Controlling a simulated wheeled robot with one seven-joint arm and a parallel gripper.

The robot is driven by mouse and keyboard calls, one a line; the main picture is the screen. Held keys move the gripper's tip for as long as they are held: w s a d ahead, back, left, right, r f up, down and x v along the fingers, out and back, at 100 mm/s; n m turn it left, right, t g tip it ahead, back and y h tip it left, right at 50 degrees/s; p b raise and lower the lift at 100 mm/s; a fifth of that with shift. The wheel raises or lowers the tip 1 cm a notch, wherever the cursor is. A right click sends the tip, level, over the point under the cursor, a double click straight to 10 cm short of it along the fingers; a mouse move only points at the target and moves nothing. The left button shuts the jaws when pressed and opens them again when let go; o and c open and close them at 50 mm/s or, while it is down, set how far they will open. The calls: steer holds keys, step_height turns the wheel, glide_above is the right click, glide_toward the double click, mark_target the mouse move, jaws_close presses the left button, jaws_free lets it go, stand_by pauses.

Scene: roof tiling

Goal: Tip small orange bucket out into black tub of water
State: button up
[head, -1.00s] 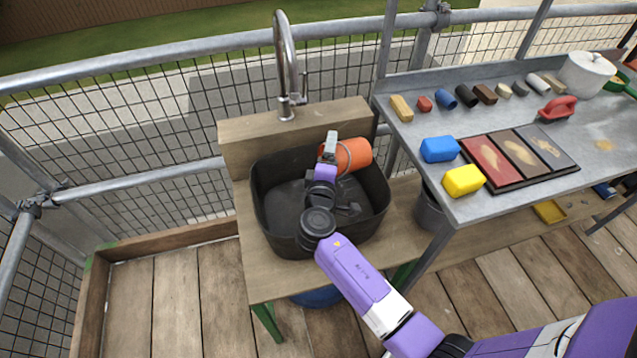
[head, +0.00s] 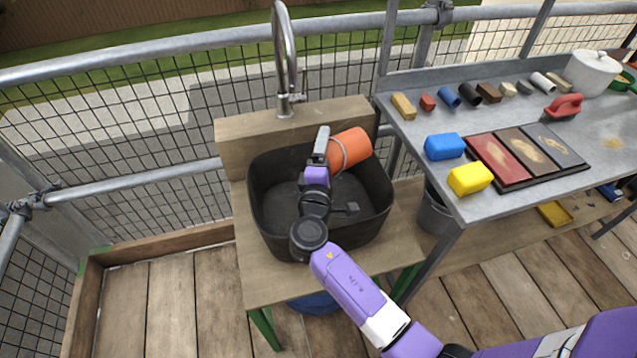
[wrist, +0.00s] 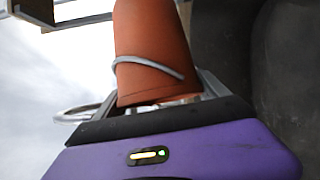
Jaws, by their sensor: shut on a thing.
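A small orange bucket (head: 351,147) with a thin grey wire handle is tilted onto its side over the back right rim of the black tub (head: 270,212). My gripper (head: 322,143) is shut on the bucket and holds it above the tub. In the wrist view the bucket (wrist: 152,45) rises from my gripper (wrist: 165,103), with its handle looped around its wall. The bucket's inside is hidden, so I cannot tell what it holds. The inside of the tub looks dark, and water is hard to make out.
A curved metal tap (head: 287,60) stands behind the tub. At right, a grey metal table (head: 412,112) holds a blue sponge (head: 445,146), a yellow sponge (head: 469,180), colour panels and a white pot (head: 592,73). A grey bucket (head: 433,212) stands under the table.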

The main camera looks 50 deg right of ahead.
steer(key=shift+w+d, duration=0.1)
steer(key=shift+d, duration=0.05)
steer(key=shift+w+r+n+t+h+b, duration=0.1)
steer(key=shift+r+n+t+h+b, duration=0.3)
steer(key=shift+n+b, duration=0.3)
steer(key=r+n+t+b, duration=0.1)
steer(key=n, duration=0.1)
steer(key=a+r+n+t+h+b, duration=0.1)
steer(key=r+b, duration=0.1)
steer(key=w+a+r+n+t+b, duration=0.1)
steer(key=n, duration=0.1)
steer(key=shift+a+r+n+b, duration=0.2)
steer(key=shift+r+n+b, duration=0.1)
steer(key=shift+r, duration=0.05)
steer(key=r+n+t, duration=0.1)
steer(key=a+r+n+t+b, duration=0.1)
steer(key=r+n, duration=0.1)
steer(key=shift+w, duration=0.15)
steer(key=shift+r, duration=0.15)
